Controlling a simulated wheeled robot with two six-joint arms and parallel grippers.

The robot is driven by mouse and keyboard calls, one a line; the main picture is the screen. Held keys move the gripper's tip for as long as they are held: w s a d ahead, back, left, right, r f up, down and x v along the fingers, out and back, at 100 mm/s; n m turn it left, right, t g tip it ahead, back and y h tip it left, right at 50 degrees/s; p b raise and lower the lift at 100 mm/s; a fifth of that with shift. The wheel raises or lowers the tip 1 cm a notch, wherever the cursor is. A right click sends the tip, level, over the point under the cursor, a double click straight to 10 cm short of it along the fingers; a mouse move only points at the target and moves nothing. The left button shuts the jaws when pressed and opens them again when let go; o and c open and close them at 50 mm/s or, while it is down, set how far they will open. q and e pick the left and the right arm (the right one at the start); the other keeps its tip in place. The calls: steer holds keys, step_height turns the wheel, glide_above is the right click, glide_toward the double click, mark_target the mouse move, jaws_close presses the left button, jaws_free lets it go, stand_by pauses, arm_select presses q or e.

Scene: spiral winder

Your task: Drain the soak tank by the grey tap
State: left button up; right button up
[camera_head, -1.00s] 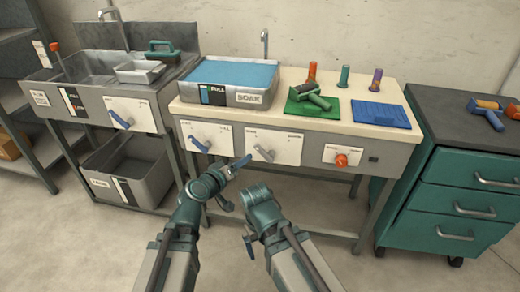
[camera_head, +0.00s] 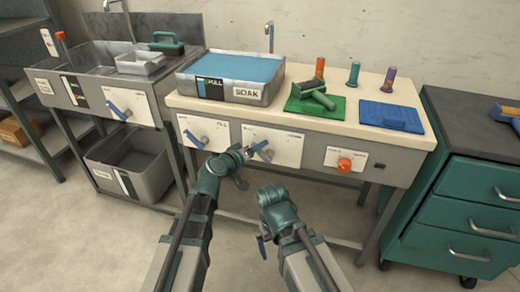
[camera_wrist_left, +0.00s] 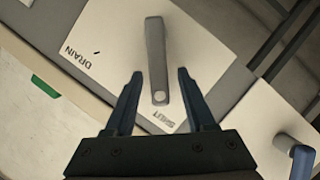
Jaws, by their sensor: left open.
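The grey tap (camera_head: 264,152) is a lever on a white plate on the bench front. In the left wrist view the grey lever (camera_wrist_left: 156,55) stands near upright, with DRAIN printed at the left and SHUT below. My left gripper (camera_head: 249,152) is at this tap. In the wrist view its fingers (camera_wrist_left: 160,73) are open, one on each side of the lever's lower part, with visible gaps. The soak tank (camera_head: 247,94) sits on the bench above, with blue liquid in it and a FULL mark. My right gripper (camera_head: 262,246) hangs low in front; its jaws are unclear.
A blue lever (camera_head: 194,139) is on the plate to the left, and an orange knob (camera_head: 345,165) to the right. The sink (camera_head: 75,92) has another blue lever (camera_head: 119,112). A green mat (camera_head: 316,106) and blue mat (camera_head: 392,116) lie on the bench. A teal cabinet (camera_head: 470,195) stands right.

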arm_select(q)
jaws_close()
stand_by(1.4)
